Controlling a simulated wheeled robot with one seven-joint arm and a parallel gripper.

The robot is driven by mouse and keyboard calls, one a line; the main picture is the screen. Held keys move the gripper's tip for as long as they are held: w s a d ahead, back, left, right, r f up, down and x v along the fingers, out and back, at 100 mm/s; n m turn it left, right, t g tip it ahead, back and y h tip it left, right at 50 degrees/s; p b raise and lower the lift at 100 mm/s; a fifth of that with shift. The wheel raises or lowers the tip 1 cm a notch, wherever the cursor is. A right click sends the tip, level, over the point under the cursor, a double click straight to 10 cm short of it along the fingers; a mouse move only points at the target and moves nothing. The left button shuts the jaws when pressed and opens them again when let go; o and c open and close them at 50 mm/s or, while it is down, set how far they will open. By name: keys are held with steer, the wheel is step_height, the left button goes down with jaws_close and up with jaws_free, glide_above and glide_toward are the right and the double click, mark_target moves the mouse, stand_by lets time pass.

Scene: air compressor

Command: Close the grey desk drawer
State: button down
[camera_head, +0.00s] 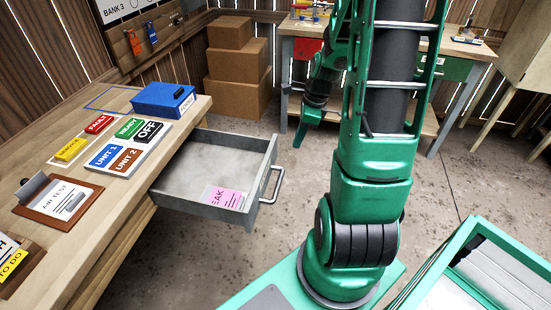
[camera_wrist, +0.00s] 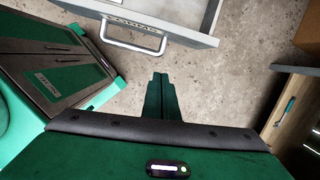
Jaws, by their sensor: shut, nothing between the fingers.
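The grey desk drawer (camera_head: 262,186) is pulled well out of the wooden desk (camera_head: 125,215). A pink note and a white paper (camera_head: 228,197) lie inside it near the front. Its metal bar handle (camera_head: 272,187) is on the outer face. In the wrist view the drawer front (camera_wrist: 203,38) and handle (camera_wrist: 133,43) are at the top. My gripper (camera_head: 299,138) hangs beyond the drawer, to the right of its far front corner, in the head view. In the wrist view its fingers (camera_wrist: 160,78) are together and empty, below the handle in the picture and apart from it.
The desk top holds a blue box (camera_head: 163,99), coloured label blocks (camera_head: 128,127) and a clipboard (camera_head: 58,200). Cardboard boxes (camera_head: 238,78) are stacked behind. A workbench (camera_head: 300,28) stands at the back. Concrete floor (camera_head: 255,235) is clear around the drawer front.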

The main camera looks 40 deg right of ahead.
steer(key=w+a+f, duration=0.1)
steer(key=w+f, duration=0.2)
steer(key=f, duration=0.2)
steer(key=w+a+f+m, duration=0.1)
steer(key=w+a+f, duration=0.1)
steer(key=f, duration=0.4)
steer(key=shift+w+a+m, duration=0.25)
steer(key=shift+w+m, duration=0.05)
steer(key=shift+w, duration=0.2)
